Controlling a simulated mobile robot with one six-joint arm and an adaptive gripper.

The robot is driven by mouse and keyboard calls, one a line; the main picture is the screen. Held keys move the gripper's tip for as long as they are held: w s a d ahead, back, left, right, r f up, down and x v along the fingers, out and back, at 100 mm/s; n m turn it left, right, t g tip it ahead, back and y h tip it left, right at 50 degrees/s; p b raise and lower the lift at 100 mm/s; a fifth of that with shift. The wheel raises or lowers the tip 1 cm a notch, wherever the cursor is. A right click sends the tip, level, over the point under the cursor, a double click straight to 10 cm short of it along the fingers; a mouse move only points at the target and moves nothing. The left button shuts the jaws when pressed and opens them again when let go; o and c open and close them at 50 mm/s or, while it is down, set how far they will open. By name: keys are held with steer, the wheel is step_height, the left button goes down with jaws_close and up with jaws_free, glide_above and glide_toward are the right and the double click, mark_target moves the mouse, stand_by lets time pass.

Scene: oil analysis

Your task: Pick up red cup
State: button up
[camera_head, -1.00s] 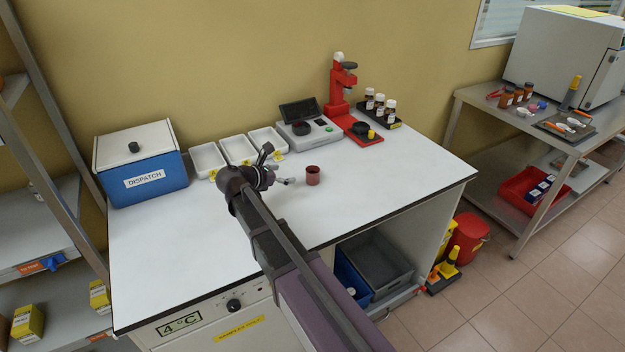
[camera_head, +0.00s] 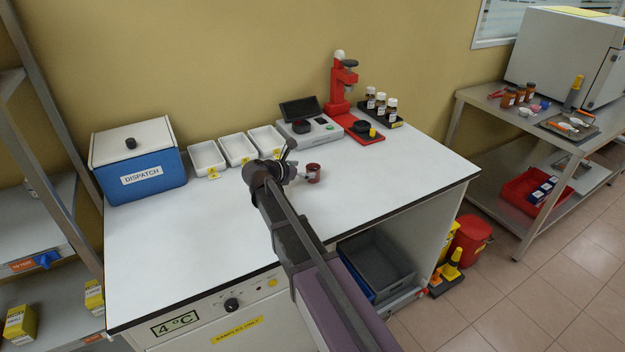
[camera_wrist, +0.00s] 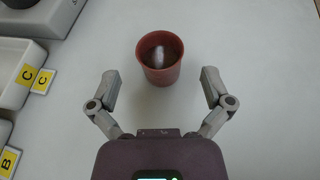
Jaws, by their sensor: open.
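The red cup (camera_head: 313,173) stands upright on the white bench top, in front of the scale. In the wrist view the red cup (camera_wrist: 160,60) stands ahead of the fingers, roughly centred between them, and its open top shows a pale spot inside. My gripper (camera_wrist: 160,82) is open, with one finger to each side of the cup's near edge and a gap left and right. In the head view my gripper (camera_head: 295,163) is just left of the cup, and its far finger is partly hidden.
Three white trays (camera_head: 238,150) with yellow labels stand behind my gripper. A scale (camera_head: 310,127), a red stand (camera_head: 342,90) and several bottles (camera_head: 380,104) are at the back. A blue dispatch box (camera_head: 145,172) is at the left. The bench front is clear.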

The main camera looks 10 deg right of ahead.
mark_target(315, 169)
steer(key=shift+w+d, duration=0.1)
steer(key=shift+d, duration=0.05)
steer(key=shift+f+b+x, duration=0.2)
steer(key=shift+b+x, duration=0.35)
steer(key=shift+x, duration=0.45)
steer(key=shift+f+b+x, duration=0.2)
steer(key=shift+b+x, duration=0.35)
steer(key=shift+x, duration=0.4)
steer(key=shift+w+d+f, duration=0.15)
steer(key=shift+w+d, duration=0.1)
steer(key=shift+d, duration=0.15)
steer(key=c, duration=1.2)
